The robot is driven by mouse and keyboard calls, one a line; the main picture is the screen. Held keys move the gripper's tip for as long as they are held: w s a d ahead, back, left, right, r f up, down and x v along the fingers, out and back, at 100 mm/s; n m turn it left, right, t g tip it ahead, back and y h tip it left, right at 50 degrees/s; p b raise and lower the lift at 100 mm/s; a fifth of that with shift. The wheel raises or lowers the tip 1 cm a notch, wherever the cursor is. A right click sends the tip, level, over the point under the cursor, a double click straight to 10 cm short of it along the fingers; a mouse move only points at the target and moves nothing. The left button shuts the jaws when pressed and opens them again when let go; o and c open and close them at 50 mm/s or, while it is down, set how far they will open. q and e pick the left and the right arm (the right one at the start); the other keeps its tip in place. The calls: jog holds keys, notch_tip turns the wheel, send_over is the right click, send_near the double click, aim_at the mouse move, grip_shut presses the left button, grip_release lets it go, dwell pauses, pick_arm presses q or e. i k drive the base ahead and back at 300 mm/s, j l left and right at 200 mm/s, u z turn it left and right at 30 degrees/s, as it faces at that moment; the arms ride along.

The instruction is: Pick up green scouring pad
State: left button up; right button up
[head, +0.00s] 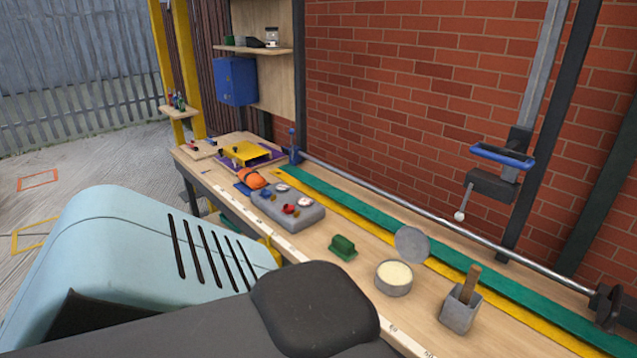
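The green scouring pad (343,248) lies on the wooden workbench (370,312), near its front edge. It looks like a dark green block with a raised upper part. It sits left of a round tin (394,286) with pale contents and does not touch it. The pad is in plain view with nothing on top of it. Neither my left nor my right gripper shows in the head view.
A grey control box (290,212) with gauges stands left of the pad. A round grey lid (411,244) is behind the tin. A grey pot with a wooden handle (461,308) stands to the right. Green and yellow strips (420,225) run along the back, before a brick wall.

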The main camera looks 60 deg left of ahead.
aim_at(342, 248)
jog(key=i+u, duration=0.2)
jog(key=u, duration=1.7)
